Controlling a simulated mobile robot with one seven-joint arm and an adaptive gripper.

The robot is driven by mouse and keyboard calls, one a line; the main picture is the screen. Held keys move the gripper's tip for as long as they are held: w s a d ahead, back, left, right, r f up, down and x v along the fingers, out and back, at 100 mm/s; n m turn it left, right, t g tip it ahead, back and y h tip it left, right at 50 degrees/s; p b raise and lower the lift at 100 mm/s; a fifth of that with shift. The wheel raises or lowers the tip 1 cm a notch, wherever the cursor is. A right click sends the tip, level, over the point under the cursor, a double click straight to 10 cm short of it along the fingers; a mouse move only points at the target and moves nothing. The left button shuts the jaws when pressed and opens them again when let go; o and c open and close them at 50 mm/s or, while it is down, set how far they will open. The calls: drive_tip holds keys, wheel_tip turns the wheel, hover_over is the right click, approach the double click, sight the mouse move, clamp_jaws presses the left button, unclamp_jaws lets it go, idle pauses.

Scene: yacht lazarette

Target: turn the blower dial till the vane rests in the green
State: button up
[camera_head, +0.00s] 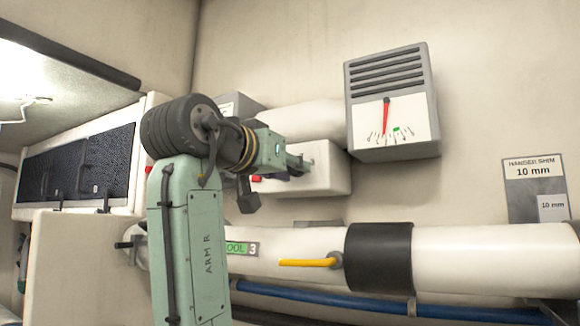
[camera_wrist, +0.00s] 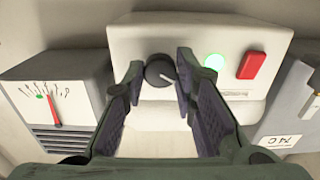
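The blower dial (camera_wrist: 158,72) is a round black knob with a white pointer line on a white control box (camera_wrist: 190,40). In the wrist view it shows between the two fingertips of my gripper (camera_wrist: 160,76). The fingers are apart, one on each side of the dial; I cannot tell whether they touch it. In the head view my gripper (camera_head: 300,164) is at the control box (camera_head: 330,170), and the dial is hidden. The gauge (camera_head: 420,125) has a red vane (camera_head: 386,112) pointing down, left of the green mark (camera_head: 397,130). It also shows, inverted, in the wrist view (camera_wrist: 85,95).
A lit green lamp (camera_wrist: 215,62) and a red switch (camera_wrist: 252,65) sit right of the dial in the wrist view. A white pipe (camera_head: 470,255) with a yellow lever (camera_head: 307,262) runs below. A hanger shim placard (camera_head: 535,180) is at the right.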

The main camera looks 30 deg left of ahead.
clamp_jaws()
drive_tip(key=m, duration=1.1)
idle(0.5)
drive_tip(key=shift+m, duration=0.5)
drive_tip(key=o, duration=0.6)
unclamp_jaws()
drive_tip(key=shift+s, duration=0.1)
